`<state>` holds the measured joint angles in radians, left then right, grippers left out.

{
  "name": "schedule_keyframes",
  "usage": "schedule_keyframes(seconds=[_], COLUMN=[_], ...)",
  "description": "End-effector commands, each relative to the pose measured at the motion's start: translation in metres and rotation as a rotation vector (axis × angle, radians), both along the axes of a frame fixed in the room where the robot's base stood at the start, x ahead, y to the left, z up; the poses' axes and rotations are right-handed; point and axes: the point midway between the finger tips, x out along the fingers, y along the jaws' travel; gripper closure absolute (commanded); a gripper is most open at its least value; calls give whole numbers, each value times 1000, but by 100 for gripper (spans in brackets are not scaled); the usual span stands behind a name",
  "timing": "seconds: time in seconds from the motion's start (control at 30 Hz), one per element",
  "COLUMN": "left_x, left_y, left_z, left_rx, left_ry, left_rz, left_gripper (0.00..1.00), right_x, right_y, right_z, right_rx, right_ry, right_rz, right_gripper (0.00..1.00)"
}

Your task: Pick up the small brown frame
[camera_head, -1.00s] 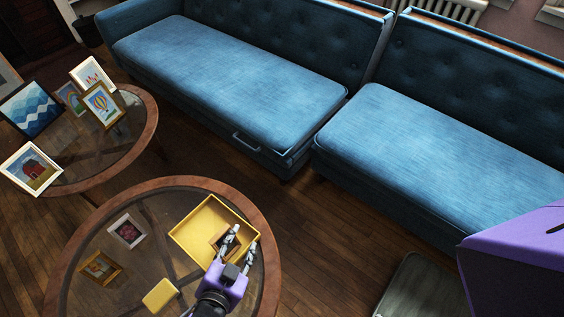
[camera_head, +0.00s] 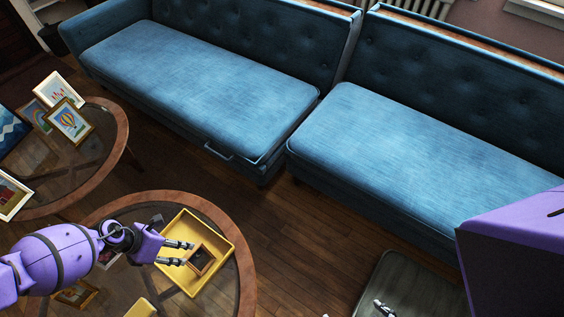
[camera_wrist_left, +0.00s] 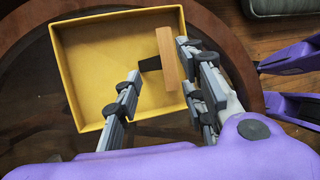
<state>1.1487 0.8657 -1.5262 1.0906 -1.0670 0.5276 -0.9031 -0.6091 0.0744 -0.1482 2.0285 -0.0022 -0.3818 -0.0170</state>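A small brown frame (camera_head: 200,260) with a dark middle stands tilted inside the yellow tray (camera_head: 226,243) on the near round glass table. In the left wrist view the brown frame (camera_wrist_left: 167,58) shows as a narrow wooden edge over the tray floor. My left gripper (camera_head: 187,253) is open, its fingers reaching over the tray from the left. In the left wrist view the frame's edge lies between the spread fingertips, apart from the left one; contact with the right one is unclear. Part of my right gripper (camera_head: 383,308) shows at the bottom edge.
Another brown frame (camera_head: 75,295) lies on the same table, partly behind my left arm, near a yellow block (camera_head: 141,308). Several picture frames stand on the far round table (camera_head: 118,140). Blue sofas (camera_head: 205,85) line the back. A green stool (camera_head: 415,285) is at lower right.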

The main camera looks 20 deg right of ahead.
Motion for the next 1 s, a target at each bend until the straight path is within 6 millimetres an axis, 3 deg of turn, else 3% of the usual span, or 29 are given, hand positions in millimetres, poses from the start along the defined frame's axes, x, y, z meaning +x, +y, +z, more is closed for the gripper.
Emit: schedule_keyframes(seconds=[0.6,0.9,1.0], left_x=[-10,-8,-8], left_y=[-40,-43,-43], left_z=[-64,-67,-67], left_rx=[-6,-7,-7], left_ry=[-1,-5,-5], left_rz=[-22,-21,-21], left_gripper=[62,62,73], right_x=[-2,-2,-2], right_y=[2,2,2], right_z=[-14,-15,-15], right_rx=[1,1,1], right_ry=[8,9,8], right_rz=[4,4,4], right_gripper=[4,4,4])
